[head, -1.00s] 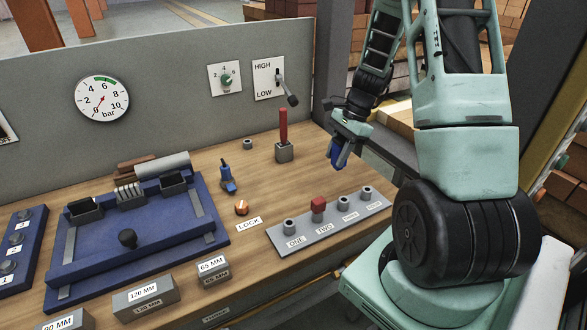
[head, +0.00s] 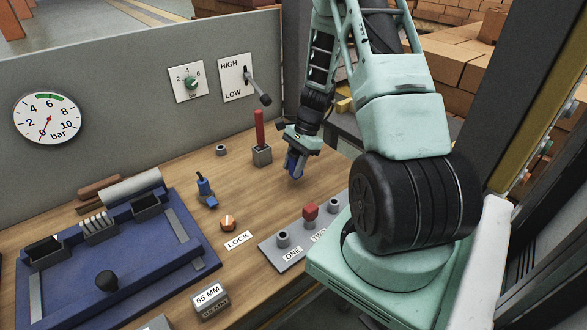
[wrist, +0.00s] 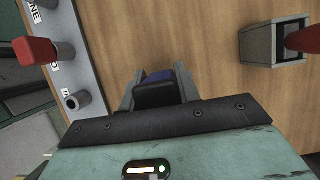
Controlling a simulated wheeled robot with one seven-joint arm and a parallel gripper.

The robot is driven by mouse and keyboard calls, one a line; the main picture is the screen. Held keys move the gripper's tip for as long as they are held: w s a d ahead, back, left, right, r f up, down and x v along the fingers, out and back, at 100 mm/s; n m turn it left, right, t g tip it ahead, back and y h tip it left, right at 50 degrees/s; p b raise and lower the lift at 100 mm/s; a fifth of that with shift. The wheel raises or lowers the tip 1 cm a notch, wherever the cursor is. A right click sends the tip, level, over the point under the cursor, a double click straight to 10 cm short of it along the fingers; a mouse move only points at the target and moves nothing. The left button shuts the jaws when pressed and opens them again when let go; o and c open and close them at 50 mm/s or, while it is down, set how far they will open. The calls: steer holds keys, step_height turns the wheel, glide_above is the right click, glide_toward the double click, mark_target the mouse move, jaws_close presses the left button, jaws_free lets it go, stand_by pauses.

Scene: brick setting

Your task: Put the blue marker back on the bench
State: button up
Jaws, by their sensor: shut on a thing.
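My gripper (head: 294,168) is shut on the blue marker (head: 292,162) and holds it above the right part of the wooden bench (head: 240,184). In the wrist view the marker shows as a dark block with a blue edge (wrist: 158,76) between the two grey fingers. Most of it is hidden by the gripper. The gripper is right of the red-handled lever (head: 260,130) and beyond the grey peg plate (head: 268,246). I cannot tell the exact gap between the marker and the bench.
The peg plate carries a red marker (head: 310,211) on one peg. Bare wood is free between the lever and the plate.

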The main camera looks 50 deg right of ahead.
steer(key=shift+f, duration=1)
steer(key=shift+f, duration=0.1)
steer(key=o, duration=0.8)
